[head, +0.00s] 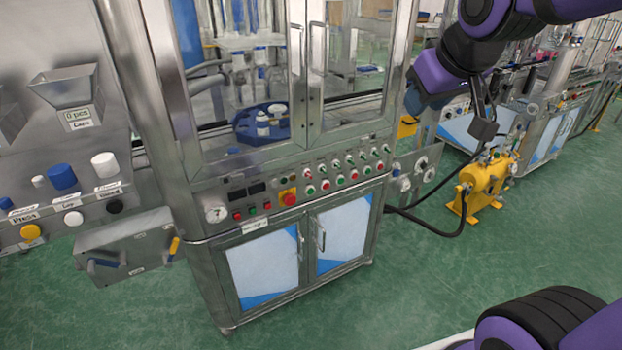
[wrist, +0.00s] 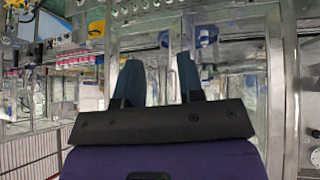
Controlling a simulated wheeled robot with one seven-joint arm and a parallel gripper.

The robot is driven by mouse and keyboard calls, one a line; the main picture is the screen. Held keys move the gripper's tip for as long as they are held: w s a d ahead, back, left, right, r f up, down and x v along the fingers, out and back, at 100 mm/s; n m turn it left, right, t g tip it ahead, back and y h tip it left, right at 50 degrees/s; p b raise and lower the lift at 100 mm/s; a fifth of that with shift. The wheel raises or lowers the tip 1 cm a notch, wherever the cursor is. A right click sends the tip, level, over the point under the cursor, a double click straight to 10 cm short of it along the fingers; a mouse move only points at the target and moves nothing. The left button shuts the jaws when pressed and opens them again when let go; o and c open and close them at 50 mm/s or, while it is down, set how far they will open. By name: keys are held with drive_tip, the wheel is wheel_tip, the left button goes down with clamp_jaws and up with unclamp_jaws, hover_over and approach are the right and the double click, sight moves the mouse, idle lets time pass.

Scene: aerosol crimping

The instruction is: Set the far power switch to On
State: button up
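I cannot tell for certain which control is the far power switch. A grey box (head: 125,250) at the left carries a blue handle (head: 103,263) and a yellow handle (head: 174,246); its labels are too small to read. The machine's front panel (head: 300,190) holds a red knob, several buttons and small toggle switches. A side panel (head: 412,172) with round dials sits at the machine's right. My gripper (head: 413,103) is in the air by the cabinet's upper right, away from these controls. In the wrist view its two blue-grey fingers (wrist: 160,82) stand apart with nothing between them.
A glass-doored cabinet (head: 310,70) with metal handles stands above the panel. A dispenser with coloured buttons (head: 62,178) is at the left. A yellow pump (head: 487,182) with a black hose stands at the right. Green floor (head: 430,270) is clear in front.

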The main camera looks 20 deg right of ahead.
sight(310, 176)
drive_tip(key=w+a+f+n+t+y, duration=0.15)
drive_tip(key=w+f, duration=0.35)
drive_tip(key=w, duration=0.5)
drive_tip(key=w+f+n+t, duration=0.2)
drive_tip(key=w+f, duration=0.4)
drive_tip(key=w, duration=0.4)
drive_tip(key=w+f+n+t+y, duration=0.15)
drive_tip(key=w+f, duration=0.35)
drive_tip(key=w, duration=0.5)
drive_tip(key=w+a+f+n+t+y, duration=0.1)
drive_tip(key=w+a+f+t, duration=0.15)
drive_tip(key=f, duration=1.15)
drive_tip(key=w+a+f+n+t+y, duration=0.1)
drive_tip(key=w+f+n+t, duration=0.15)
drive_tip(key=f, duration=1.15)
drive_tip(key=shift+m, duration=0.45)
drive_tip(key=x, duration=0.9)
drive_tip(key=shift+w+r, duration=0.1)
drive_tip(key=shift+w, duration=0.2)
clamp_jaws()
